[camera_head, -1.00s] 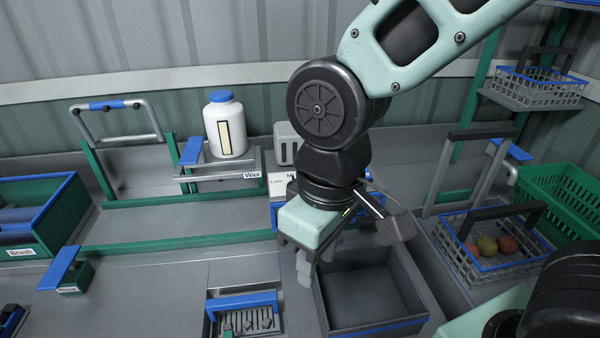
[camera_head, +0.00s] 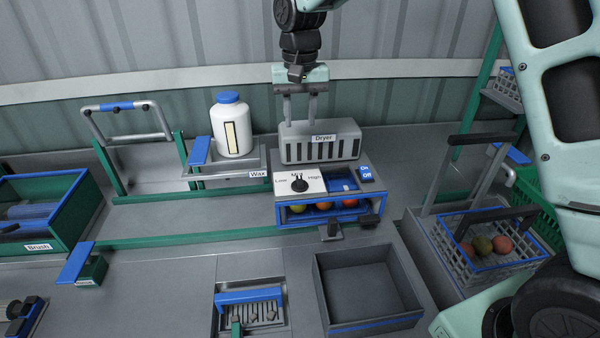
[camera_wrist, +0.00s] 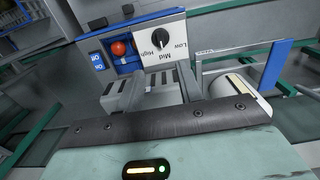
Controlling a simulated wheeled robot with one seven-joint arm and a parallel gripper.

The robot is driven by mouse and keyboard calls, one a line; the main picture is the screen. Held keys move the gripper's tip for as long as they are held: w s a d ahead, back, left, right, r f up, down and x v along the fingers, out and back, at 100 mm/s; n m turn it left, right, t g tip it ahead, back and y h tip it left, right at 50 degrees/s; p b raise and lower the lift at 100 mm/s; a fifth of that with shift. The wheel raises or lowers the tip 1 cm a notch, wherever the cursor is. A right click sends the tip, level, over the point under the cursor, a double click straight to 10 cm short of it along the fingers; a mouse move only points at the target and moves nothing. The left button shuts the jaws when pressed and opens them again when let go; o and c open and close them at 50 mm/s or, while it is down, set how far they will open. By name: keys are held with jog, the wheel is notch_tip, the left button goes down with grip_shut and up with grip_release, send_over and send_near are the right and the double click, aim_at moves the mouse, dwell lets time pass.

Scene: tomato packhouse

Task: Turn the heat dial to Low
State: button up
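The heat dial (camera_head: 299,184) is a black knob on a white panel of the dryer (camera_head: 320,144), marked Low at left, Mid at top and High at right. Its pointer looks to be near Mid, though it is small. The dial also shows in the wrist view (camera_wrist: 161,39), with the labels upside down. My gripper (camera_head: 299,117) hangs fingers down above and behind the dial, by the dryer's grey slotted top. Its two fingers are apart with nothing seen between them. Whether they touch the dryer top is unclear.
Several tomatoes sit in the dryer's blue-framed lower bay (camera_head: 285,214). An ON/OFF switch (camera_head: 366,173) is right of the dial. A white wax bottle (camera_head: 233,128) stands at left on a tray. An empty grey bin (camera_head: 322,290) and a wire basket (camera_head: 432,232) are in front and to the right.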

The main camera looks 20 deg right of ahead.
aim_at(300, 180)
notch_tip(300, 180, down, 17)
jog(key=p, duration=0.5)
jog(key=shift+f, duration=0.2)
grip_shut()
